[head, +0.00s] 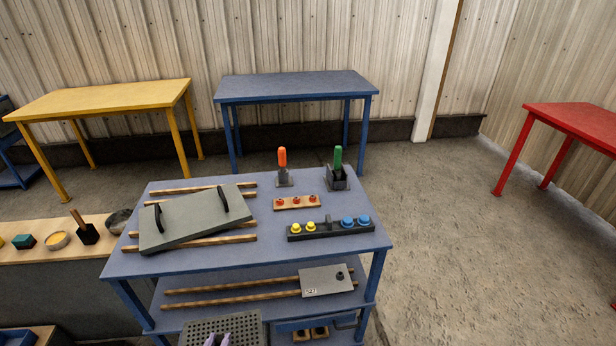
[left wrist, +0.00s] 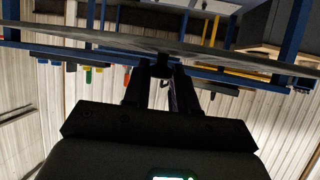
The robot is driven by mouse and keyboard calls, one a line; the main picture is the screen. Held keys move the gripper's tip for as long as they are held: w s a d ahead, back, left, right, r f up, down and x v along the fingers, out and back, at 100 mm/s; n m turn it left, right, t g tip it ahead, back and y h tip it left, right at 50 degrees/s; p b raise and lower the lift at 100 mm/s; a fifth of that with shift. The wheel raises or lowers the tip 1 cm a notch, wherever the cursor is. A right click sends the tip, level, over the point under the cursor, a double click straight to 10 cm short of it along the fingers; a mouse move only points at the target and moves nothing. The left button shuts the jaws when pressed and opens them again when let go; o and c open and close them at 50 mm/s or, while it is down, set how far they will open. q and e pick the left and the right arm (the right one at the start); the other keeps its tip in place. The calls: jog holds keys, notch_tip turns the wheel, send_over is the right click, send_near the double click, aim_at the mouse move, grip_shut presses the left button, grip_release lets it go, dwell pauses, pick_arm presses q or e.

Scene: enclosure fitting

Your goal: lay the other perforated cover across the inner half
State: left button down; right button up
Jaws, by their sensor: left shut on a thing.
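A grey perforated cover (head: 235,327) shows at the bottom edge of the head view, in front of the blue cart. Only its far part is in view. My left gripper (head: 216,341) is at the cover's near side, cut off by the picture edge, and is shut on it. My right gripper is not in view. No enclosure with an inner half can be made out.
The blue cart (head: 300,262) bears a grey panel with two black handles (head: 190,221) on wooden rails. A wooden bench (head: 40,258) stands left.

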pick_arm(q)
jog(key=s+r+p, duration=0.2)
jog(key=r+p, duration=1.6)
jog(key=p, duration=0.1)
jog(key=s+r+p, duration=0.3)
jog(key=r+p, duration=1.6)
jog(key=shift+r, duration=0.3)
